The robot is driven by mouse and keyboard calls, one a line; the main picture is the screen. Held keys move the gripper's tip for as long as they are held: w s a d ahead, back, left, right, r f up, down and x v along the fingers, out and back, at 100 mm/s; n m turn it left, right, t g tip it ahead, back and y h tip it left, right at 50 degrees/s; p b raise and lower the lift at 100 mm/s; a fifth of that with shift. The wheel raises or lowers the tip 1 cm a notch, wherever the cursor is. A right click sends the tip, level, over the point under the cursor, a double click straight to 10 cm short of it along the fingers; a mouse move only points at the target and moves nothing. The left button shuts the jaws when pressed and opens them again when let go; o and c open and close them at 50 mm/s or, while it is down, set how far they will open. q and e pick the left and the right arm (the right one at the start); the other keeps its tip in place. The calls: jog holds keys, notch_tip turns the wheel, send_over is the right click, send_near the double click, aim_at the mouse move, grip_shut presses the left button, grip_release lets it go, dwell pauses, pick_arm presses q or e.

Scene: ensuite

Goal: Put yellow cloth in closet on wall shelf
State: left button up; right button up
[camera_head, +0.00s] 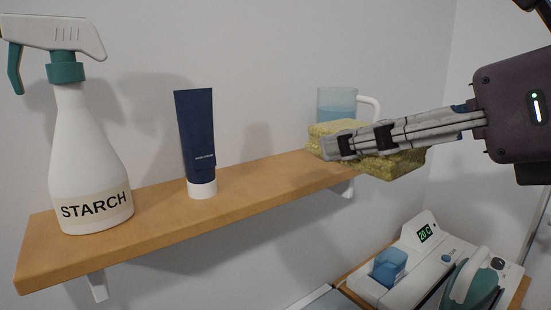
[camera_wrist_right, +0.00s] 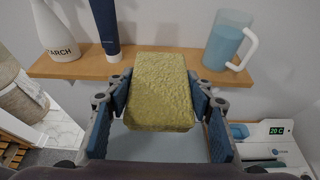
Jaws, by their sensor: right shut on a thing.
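The yellow cloth (camera_head: 400,164) is a folded, fuzzy block held by my right gripper (camera_head: 343,147) at the right end of the wooden wall shelf (camera_head: 255,208). In the right wrist view the cloth (camera_wrist_right: 160,92) sits between the two fingers of the gripper (camera_wrist_right: 160,105), which are shut on its sides. In that view its far end overlaps the shelf (camera_wrist_right: 75,66). I cannot tell whether it touches the shelf. My left gripper is not in view.
A white starch spray bottle (camera_head: 88,165) and a dark blue tube (camera_head: 196,135) stand on the shelf. A blue measuring cup (camera_head: 337,102) is behind the cloth. Below right is an iron station (camera_head: 410,268) with a display. The shelf between tube and cloth is clear.

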jog(key=p, duration=0.4)
send_over(272, 174)
jog(key=shift+f, duration=0.95)
jog(key=shift+s+d+f, duration=0.15)
jog(key=shift+d+f, duration=0.05)
jog(key=shift+f, duration=0.8)
notch_tip(272, 174, down, 2)
jog(key=shift+a+f+p, duration=0.1)
jog(key=shift+f+p, duration=0.15)
jog(key=shift+p, duration=0.05)
jog(key=shift+a+f, duration=0.1)
jog(key=shift+f, duration=0.05)
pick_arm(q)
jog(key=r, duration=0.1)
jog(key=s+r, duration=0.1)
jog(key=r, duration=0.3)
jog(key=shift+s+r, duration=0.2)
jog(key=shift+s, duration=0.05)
pick_arm(e)
jog(key=shift+w+f, duration=0.2)
jog(key=shift+f, duration=0.1)
jog(key=o, duration=1.2)
jog(key=shift+o, duration=0.2)
